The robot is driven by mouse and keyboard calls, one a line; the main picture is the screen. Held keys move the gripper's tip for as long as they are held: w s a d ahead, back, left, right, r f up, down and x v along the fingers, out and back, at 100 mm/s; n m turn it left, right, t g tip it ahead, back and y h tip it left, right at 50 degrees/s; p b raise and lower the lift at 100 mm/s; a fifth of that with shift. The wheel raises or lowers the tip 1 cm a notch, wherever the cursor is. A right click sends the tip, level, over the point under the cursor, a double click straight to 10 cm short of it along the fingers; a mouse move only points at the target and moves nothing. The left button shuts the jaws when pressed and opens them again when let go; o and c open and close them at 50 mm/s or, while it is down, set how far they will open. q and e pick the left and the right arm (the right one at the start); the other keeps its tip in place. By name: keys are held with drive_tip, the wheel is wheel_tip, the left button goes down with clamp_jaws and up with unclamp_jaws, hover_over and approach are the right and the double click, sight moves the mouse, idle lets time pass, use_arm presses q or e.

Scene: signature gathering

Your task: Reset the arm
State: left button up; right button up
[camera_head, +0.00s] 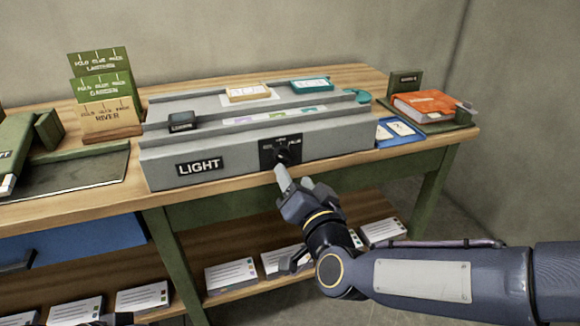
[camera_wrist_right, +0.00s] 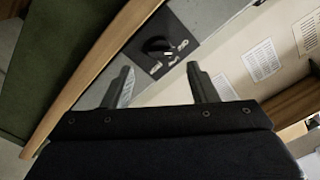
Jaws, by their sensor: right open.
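My right arm (camera_head: 420,275) comes in from the right in the head view. Its gripper (camera_head: 294,180) is in front of the grey box labelled LIGHT (camera_head: 345,145), just below the box's black dial plate (camera_head: 281,151). In the right wrist view the two fingers of the right gripper (camera_wrist_right: 160,85) are apart with nothing between them. The black dial (camera_wrist_right: 157,46) shows beyond the fingertips, and a gap seems to separate them, though exact contact is hard to judge. My left gripper does not show clearly in either view.
The wooden table (camera_head: 415,152) carries the box. Green and tan cards (camera_head: 105,85) stand at left. An orange book (camera_head: 425,104) and a blue tray (camera_head: 383,138) are at right. White card stacks (camera_head: 230,275) line the lower shelf. Open floor lies right of the table.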

drive_tip(key=shift+s+d, duration=0.2)
drive_tip(key=shift+s, duration=0.4)
drive_tip(key=s+d+f+n+g+h, duration=0.1)
drive_tip(key=s+d+f+g, duration=0.5)
drive_tip(key=s+d, duration=0.4)
drive_tip(key=s+d+f+n+g+h, duration=0.1)
drive_tip(key=s+d+f+g, duration=0.45)
drive_tip(key=s+d, duration=0.4)
wheel_tip(320, 180, up, 27)
drive_tip(key=s+a+p, duration=0.1)
drive_tip(key=s+p, duration=0.2)
drive_tip(key=p, duration=2.5)
drive_tip(key=shift+f+n, duration=0.2)
drive_tip(key=shift+n, duration=0.1)
